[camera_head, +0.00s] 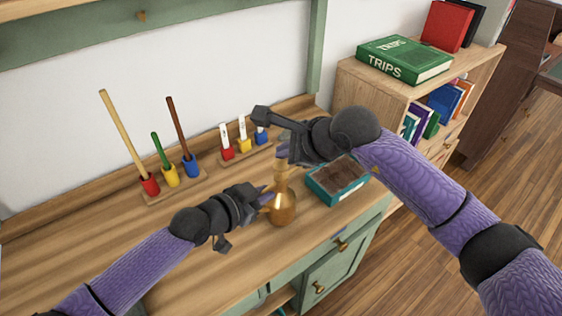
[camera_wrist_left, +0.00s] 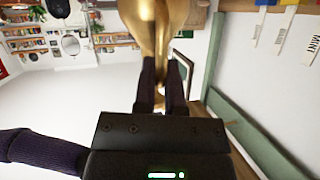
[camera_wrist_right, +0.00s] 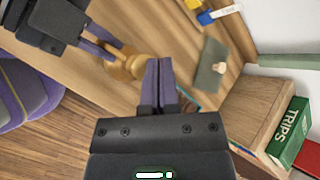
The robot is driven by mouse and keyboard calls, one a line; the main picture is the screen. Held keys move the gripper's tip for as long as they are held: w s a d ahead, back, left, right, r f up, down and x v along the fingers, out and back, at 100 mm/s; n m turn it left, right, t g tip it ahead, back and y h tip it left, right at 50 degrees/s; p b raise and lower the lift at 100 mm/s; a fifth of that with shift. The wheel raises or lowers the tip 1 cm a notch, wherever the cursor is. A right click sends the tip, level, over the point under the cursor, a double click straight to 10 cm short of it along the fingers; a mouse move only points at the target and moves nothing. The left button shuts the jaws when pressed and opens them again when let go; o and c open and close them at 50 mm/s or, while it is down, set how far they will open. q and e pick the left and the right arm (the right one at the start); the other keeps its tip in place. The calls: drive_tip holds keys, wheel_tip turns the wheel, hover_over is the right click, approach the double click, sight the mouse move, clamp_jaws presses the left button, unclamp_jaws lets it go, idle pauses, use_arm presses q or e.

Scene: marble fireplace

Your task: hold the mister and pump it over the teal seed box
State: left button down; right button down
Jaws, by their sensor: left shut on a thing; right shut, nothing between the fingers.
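The mister (camera_head: 284,211) is a brass-gold bottle with a narrow neck, standing near the desk's front edge. My left gripper (camera_head: 266,197) is shut on it from the left. In the left wrist view the mister (camera_wrist_left: 155,30) fills the top, between the fingers (camera_wrist_left: 162,88). My right gripper (camera_head: 283,156) is shut and empty, close above the mister's top; contact is unclear. In the right wrist view its closed fingers (camera_wrist_right: 158,78) are beside the mister (camera_wrist_right: 120,66). The teal seed box (camera_head: 322,192), filled with brown soil, sits right of the mister, partly behind my right arm.
Coloured blocks with upright sticks (camera_head: 168,182) stand on the desk at the back left. Smaller blocks with white labels (camera_head: 228,149) stand behind the grippers. A bookcase (camera_head: 388,87) with books is at the right. The desk's left part is clear.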

sight(285, 166)
drive_tip(key=shift+r, duration=0.1)
drive_tip(key=shift+r, duration=2.45)
use_arm(q)
drive_tip(key=c, duration=0.6)
unclamp_jaws()
